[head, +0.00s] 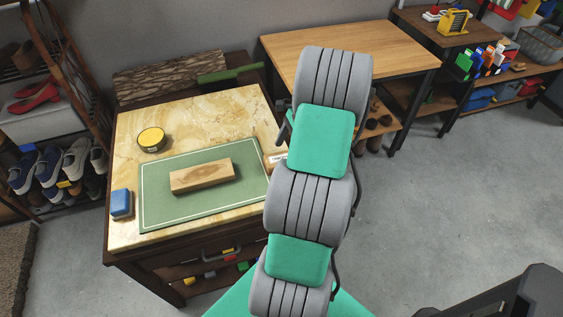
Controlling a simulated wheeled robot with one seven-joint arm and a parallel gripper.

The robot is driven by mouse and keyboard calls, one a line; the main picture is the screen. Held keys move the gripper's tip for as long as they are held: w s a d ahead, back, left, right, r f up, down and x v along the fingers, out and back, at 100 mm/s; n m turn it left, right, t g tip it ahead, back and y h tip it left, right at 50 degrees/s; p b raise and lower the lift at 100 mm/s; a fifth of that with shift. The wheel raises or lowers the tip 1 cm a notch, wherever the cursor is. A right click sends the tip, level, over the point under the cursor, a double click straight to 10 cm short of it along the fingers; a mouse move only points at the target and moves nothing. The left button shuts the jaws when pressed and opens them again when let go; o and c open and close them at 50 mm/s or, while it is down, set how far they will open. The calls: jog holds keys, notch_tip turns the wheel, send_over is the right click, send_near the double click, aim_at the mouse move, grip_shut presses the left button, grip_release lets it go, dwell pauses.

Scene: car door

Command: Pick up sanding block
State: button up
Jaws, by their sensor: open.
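A small blue block (121,204), which looks like the sanding block, lies at the left front edge of the marble-topped cabinet (205,113). It is beside the green mat (165,213), apart from it. A wooden block (202,176) lies on the mat. My grey and green arm rises to the right of the mat and covers the cabinet's right side. My gripper cannot be made out; the arm links hide that area. Nothing touches the blue block.
A round yellow tin (151,139) stands behind the mat. A bark-covered log (170,76) and a green-handled tool (231,73) lie at the back. A shoe rack (60,112) stands close on the left. A wooden table (400,45) is behind my arm.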

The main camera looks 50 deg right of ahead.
jog(key=x, duration=0.3)
jog(key=shift+a+f, duration=0.1)
jog(key=shift+f, duration=0.15)
jog(key=c, duration=1.7)
jog(key=shift+r, duration=0.5)
notch_tip(320, 180, up, 3)
jog(key=shift+f, duration=0.1)
jog(key=s+a+r, duration=0.2)
jog(key=s+r, duration=0.1)
jog(key=s, duration=0.1)
jog(key=s+a+r, duration=0.2)
jog(key=s+r, duration=0.1)
jog(key=s, duration=0.1)
jog(key=s+a+r, duration=0.3)
jog(key=s, duration=0.1)
jog(key=shift+r+p, duration=0.2)
jog(key=shift+p, duration=0.2)
